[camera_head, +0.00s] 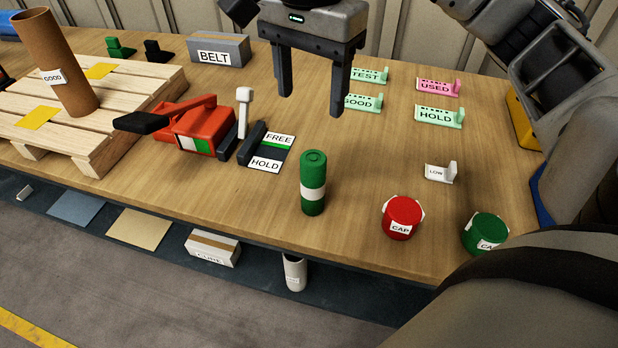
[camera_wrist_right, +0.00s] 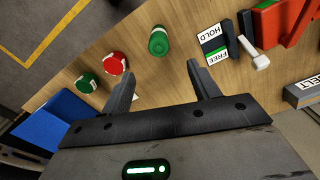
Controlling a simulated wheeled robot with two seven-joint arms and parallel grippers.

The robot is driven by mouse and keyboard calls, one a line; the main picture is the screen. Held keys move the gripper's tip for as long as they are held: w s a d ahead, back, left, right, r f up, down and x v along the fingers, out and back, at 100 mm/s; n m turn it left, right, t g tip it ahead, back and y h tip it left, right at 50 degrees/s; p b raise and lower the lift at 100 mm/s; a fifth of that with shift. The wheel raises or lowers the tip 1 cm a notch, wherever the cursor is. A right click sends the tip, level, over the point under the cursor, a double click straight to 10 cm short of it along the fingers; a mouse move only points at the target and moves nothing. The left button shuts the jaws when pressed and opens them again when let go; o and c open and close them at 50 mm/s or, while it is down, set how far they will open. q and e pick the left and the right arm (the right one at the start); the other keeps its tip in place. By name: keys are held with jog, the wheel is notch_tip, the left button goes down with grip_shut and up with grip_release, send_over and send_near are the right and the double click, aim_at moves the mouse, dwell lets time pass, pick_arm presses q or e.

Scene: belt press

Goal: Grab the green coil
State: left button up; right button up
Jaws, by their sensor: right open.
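The green coil (camera_head: 313,168) is an upright green cylinder with a white band, standing near the front edge of the wooden table. It also shows in the right wrist view (camera_wrist_right: 158,43), just beyond the gap between the fingers. My right gripper (camera_head: 312,103) is open and empty, with its fingers pointing down. In the head view it appears above and behind the coil, apart from it. It also shows in the right wrist view (camera_wrist_right: 160,72). My left gripper is in neither view.
A red cap (camera_head: 402,219) and a green cap (camera_head: 485,232) stand right of the coil. A FREE/HOLD plate (camera_head: 267,152) and a red tool (camera_head: 195,128) lie to its left. Small label stands, such as HOLD (camera_head: 437,116), sit behind. A pallet (camera_head: 90,130) is far left.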

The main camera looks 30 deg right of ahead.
aim_at(313, 157)
notch_tip(313, 157, down, 9)
jog(key=shift+f+b, duration=0.15)
jog(key=shift+b, duration=0.7)
jog(key=shift+d+f+p, duration=0.15)
jog(key=shift+f+p, duration=0.05)
jog(key=shift+f, duration=1.15)
jog(key=shift+d+f+p, duration=0.15)
jog(key=shift+f+p, duration=0.05)
jog(key=shift+f, duration=1.15)
jog(key=c, duration=1.2)
jog(key=shift+r, duration=0.1)
jog(key=shift+r, duration=0.5)
jog(key=s+a+r, duration=0.1)
jog(key=a+r, duration=0.3)
jog(key=s+a+r, duration=0.1)
jog(key=a+r, duration=0.3)
jog(key=a, duration=0.1)
jog(key=s+a+r, duration=0.1)
jog(key=a+r, duration=0.3)
jog(key=shift+a, duration=0.4)
